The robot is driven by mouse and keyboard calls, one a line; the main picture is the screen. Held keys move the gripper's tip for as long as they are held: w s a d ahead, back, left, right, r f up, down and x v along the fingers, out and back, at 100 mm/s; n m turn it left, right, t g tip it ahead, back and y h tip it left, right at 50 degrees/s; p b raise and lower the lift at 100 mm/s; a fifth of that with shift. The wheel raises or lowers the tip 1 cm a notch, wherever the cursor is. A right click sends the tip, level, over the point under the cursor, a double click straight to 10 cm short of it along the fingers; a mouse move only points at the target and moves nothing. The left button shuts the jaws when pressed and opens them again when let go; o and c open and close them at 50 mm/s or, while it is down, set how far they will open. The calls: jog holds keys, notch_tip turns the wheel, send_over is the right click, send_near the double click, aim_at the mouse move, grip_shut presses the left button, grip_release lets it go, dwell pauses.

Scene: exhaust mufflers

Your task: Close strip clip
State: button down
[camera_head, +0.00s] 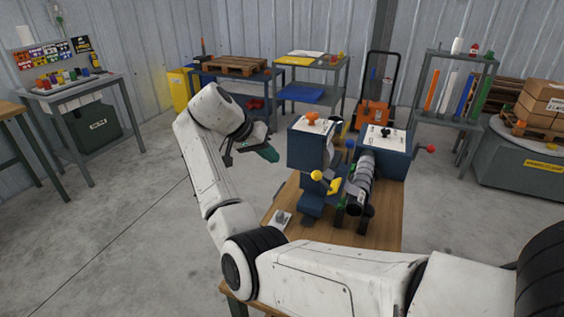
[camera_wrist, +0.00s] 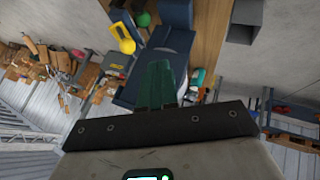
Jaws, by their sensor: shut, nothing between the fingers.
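My gripper (camera_head: 266,152) is raised to the left of the workbench machine in the head view. Its green fingers (camera_wrist: 161,84) are together and empty in the wrist view. The blue machine (camera_head: 312,150) stands on a wooden bench (camera_head: 305,225), with an orange knob (camera_head: 312,117) on top and a yellow handle (camera_head: 334,185) low at its side. The yellow handle also shows in the wrist view (camera_wrist: 122,38), beyond the fingertips. I cannot make out the strip clip for certain. My gripper appears apart from the machine.
A second blue-grey box (camera_head: 384,138) has a red-ended crank (camera_head: 431,148) on its right. A small light plate (camera_head: 281,219) lies on the bench's left part. Shelves and tables line the back wall.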

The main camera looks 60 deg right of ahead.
jog(key=s+d+f+p, duration=0.2)
jog(key=s+d+f, duration=0.3)
jog(key=s+f, duration=0.1)
jog(key=shift+s+d+f, duration=0.15)
jog(key=shift+s+f, duration=0.05)
jog(key=shift+s, duration=0.4)
jog(key=shift+d, duration=0.15)
